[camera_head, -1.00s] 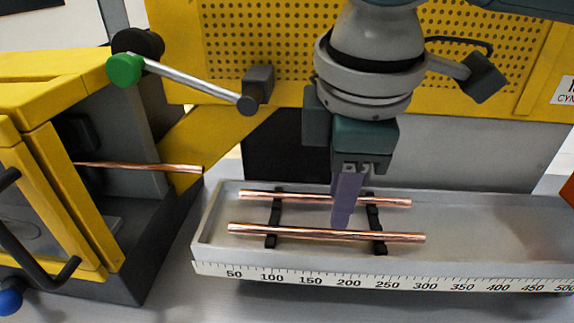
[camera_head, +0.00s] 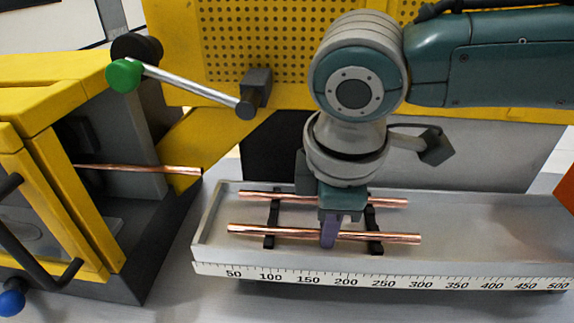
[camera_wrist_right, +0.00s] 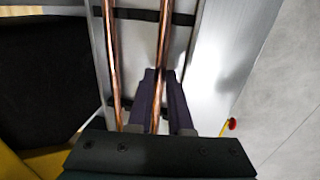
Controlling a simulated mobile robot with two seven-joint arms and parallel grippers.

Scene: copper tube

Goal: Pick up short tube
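Two copper tubes rest side by side on black supports in a grey tray. The front tube (camera_head: 270,232) lies nearer the ruler edge, and the rear tube (camera_head: 262,197) lies behind it. They look similar in length. My right gripper (camera_head: 329,243) is lowered at the front tube, near its middle. In the right wrist view its purple fingers (camera_wrist_right: 163,78) stand on either side of the front tube (camera_wrist_right: 165,35), with a narrow gap; the rear tube (camera_wrist_right: 110,50) is left of them. Contact is hard to tell. My left gripper is out of view.
The tray (camera_head: 480,222) has a ruler along its front and free room at its right. A third copper tube (camera_head: 150,168) sticks out of the yellow machine (camera_head: 70,200) at left. A green-knobbed lever (camera_head: 185,85) stands behind the tray's left end.

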